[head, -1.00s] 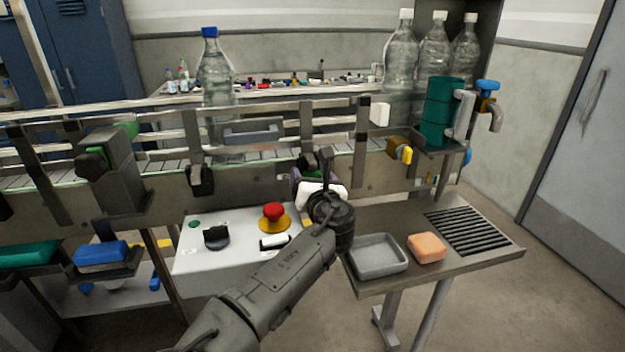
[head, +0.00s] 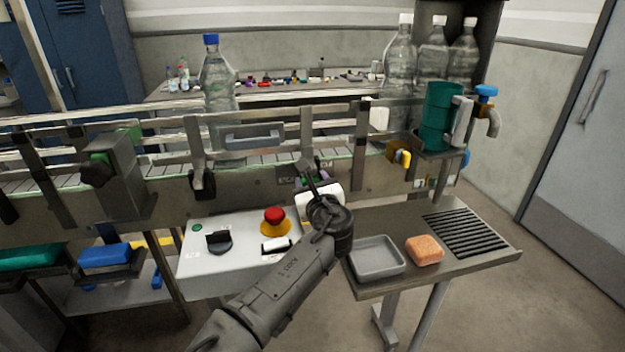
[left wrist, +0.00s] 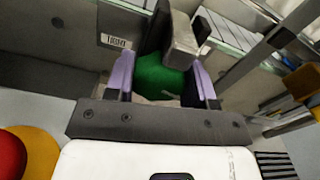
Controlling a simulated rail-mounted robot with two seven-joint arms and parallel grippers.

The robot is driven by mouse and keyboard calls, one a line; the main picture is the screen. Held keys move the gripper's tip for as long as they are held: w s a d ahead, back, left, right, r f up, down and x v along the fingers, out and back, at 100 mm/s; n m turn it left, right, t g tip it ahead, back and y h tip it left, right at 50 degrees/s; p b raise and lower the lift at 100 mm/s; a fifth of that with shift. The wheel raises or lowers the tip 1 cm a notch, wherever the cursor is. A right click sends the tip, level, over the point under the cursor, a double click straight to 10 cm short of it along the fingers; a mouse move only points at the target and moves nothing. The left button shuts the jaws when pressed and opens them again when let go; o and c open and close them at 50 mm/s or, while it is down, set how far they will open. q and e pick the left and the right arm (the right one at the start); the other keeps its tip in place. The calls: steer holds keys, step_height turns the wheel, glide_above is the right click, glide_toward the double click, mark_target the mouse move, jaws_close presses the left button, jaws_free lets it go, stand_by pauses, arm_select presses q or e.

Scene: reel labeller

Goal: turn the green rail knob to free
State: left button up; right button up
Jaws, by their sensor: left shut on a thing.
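The green rail knob (left wrist: 158,76) sits on the front of the conveyor's guide rail, beside a grey metal block (left wrist: 184,42). In the left wrist view, the purple fingers of my left gripper (left wrist: 163,82) stand on either side of the knob and are shut on it. In the head view, my left gripper (head: 312,181) is at the conveyor front, and its wrist and white body hide most of the knob. I cannot read the knob's setting. My right gripper is in neither view.
A control box (head: 225,262) with a red button (head: 274,214) and a black switch (head: 218,241) lies left of my arm. A grey tray (head: 377,268) and orange sponge (head: 424,249) rest on the right side table. A blue-capped bottle (head: 217,78) stands on the conveyor.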

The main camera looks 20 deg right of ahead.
arm_select(q)
steer(key=shift+n, duration=0.4)
steer(key=o, duration=0.9)
steer(key=shift+s, duration=0.15)
steer(key=s+p, duration=0.1)
steer(key=s, duration=0.3)
steer(key=s+a+p, duration=0.1)
steer(key=s, duration=0.4)
steer(key=s+a+p, duration=0.1)
steer(key=s, duration=0.3)
steer(key=shift+s+p, duration=0.2)
steer(key=shift+p, duration=0.2)
